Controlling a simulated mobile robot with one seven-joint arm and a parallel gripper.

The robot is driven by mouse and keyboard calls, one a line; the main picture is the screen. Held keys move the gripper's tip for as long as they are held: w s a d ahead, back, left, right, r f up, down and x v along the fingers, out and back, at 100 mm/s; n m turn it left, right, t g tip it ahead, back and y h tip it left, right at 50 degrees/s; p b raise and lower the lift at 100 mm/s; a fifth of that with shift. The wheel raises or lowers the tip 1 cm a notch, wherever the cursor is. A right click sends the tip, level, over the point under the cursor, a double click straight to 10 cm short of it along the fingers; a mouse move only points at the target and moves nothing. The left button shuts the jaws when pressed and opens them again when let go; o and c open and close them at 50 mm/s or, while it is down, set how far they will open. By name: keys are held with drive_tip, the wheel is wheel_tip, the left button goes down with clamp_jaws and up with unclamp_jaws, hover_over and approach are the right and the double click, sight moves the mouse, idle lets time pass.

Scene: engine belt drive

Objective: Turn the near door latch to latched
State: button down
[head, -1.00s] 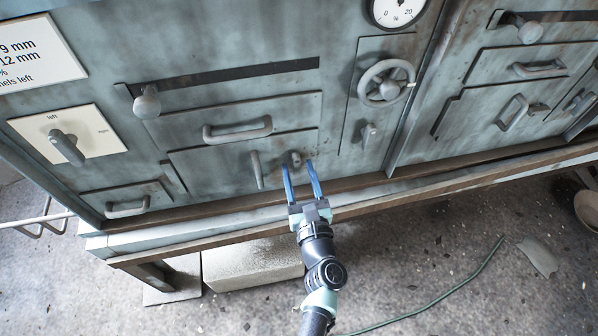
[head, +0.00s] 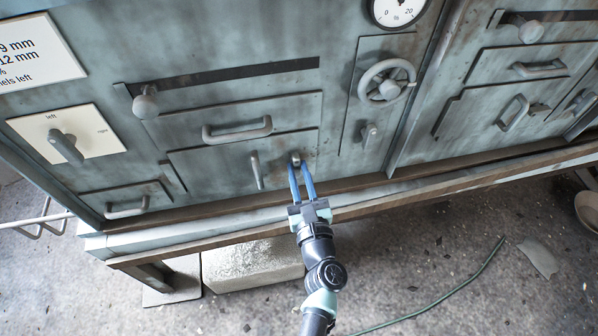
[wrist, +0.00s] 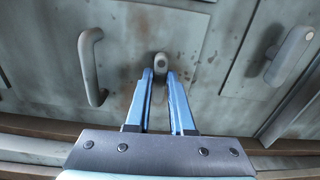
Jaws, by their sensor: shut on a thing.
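The near door latch (head: 295,158) is a small grey knob-like lever on the lower door panel, right of a vertical grey handle (head: 257,170). In the wrist view the latch (wrist: 160,61) shows its rounded end just beyond my fingertips. My gripper (head: 301,166) has blue fingers that reach up to the latch from below. In the wrist view the fingers (wrist: 159,74) are closed in on the latch, one on each side. The fingers partly hide the latch, so its exact angle is hard to tell.
A second small lever (head: 368,134) sits to the right, below a handwheel (head: 387,84). A wooden rail (head: 220,212) runs along the bottom of the cabinet, under my gripper. A horizontal handle (head: 237,130) is above the door. The floor in front is mostly clear.

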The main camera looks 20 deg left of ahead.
drive_tip(key=n+b, duration=0.1)
drive_tip(key=n, duration=0.1)
drive_tip(key=n+b, duration=0.2)
drive_tip(key=shift+s+a+f+n+b, duration=0.1)
drive_tip(key=shift+a+f+n+b, duration=0.1)
drive_tip(key=shift+n+b, duration=0.1)
drive_tip(key=n+b, duration=0.3)
drive_tip(key=n, duration=0.1)
drive_tip(key=shift+f+n, duration=0.1)
drive_tip(key=shift+n, duration=0.2)
drive_tip(key=shift+s+a+f+n+b, duration=0.1)
drive_tip(key=shift+f+n+b, duration=0.05)
drive_tip(key=shift+n+b, duration=3.45)
drive_tip(key=shift+n+p, duration=0.5)
drive_tip(key=shift+n, duration=0.2)
drive_tip(key=c, duration=0.8)
unclamp_jaws()
drive_tip(key=shift+s, duration=0.1)
